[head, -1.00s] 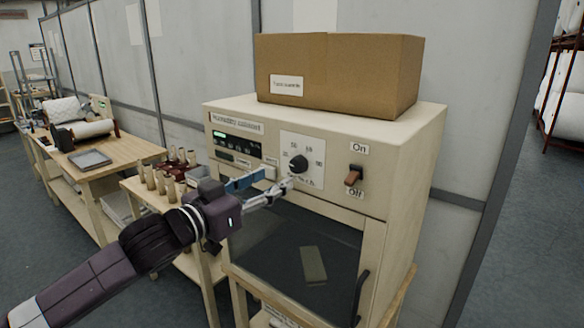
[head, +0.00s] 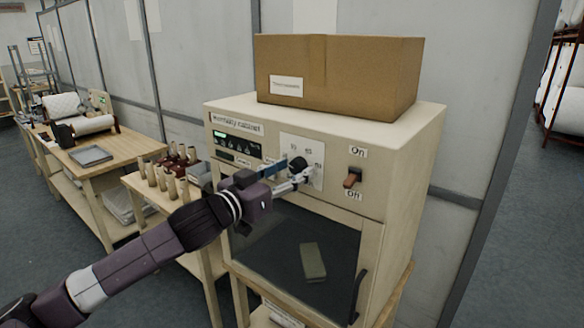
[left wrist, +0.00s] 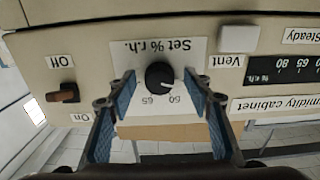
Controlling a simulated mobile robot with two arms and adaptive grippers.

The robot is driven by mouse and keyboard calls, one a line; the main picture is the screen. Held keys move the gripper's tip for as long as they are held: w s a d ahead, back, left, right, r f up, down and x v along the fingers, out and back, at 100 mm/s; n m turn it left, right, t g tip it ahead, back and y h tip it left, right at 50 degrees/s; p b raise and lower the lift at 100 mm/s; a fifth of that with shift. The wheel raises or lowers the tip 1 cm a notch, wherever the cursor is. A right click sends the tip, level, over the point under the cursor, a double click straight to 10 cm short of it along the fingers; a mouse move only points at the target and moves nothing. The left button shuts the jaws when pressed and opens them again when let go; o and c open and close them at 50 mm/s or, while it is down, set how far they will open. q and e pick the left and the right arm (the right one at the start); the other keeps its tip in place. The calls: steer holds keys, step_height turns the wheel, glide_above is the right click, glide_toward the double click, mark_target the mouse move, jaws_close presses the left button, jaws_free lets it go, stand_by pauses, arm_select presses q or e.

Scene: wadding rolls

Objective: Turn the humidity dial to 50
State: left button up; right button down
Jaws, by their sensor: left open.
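The humidity dial is a round black knob on a white "Set % r.h." plate. It shows in the head view (head: 298,163) and, upside down, in the left wrist view (left wrist: 159,75). A pale mark sits on its lower right there, on the side of the printed 50; its exact reading is unclear. My left gripper (head: 294,171) is open at the dial. In the left wrist view its blue-padded fingers (left wrist: 159,79) stand either side of the knob, with gaps between pads and knob. My right gripper is out of view.
The humidity cabinet (head: 400,170) carries a cardboard box (head: 340,75) on top. An On/Off switch (head: 352,178) is right of the dial plate, and a door handle (head: 358,296) is below. A white vent button (left wrist: 238,39) is close by. Spools (head: 165,175) stand left.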

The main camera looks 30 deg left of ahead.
arm_select(q)
steer(key=shift+w, duration=0.15)
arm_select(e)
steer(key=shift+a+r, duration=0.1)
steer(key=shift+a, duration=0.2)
arm_select(q)
steer(key=shift+c, duration=0.4)
steer(key=c, duration=1.1)
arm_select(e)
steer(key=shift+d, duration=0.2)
arm_select(q)
steer(key=shift+m, duration=0.3)
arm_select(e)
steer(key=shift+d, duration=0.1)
arm_select(q)
steer(key=m+p, duration=0.1)
steer(key=m, duration=0.7)
steer(key=shift+m, duration=0.6)
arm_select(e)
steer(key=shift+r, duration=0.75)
arm_select(q)
steer(key=shift+p, duration=0.3)
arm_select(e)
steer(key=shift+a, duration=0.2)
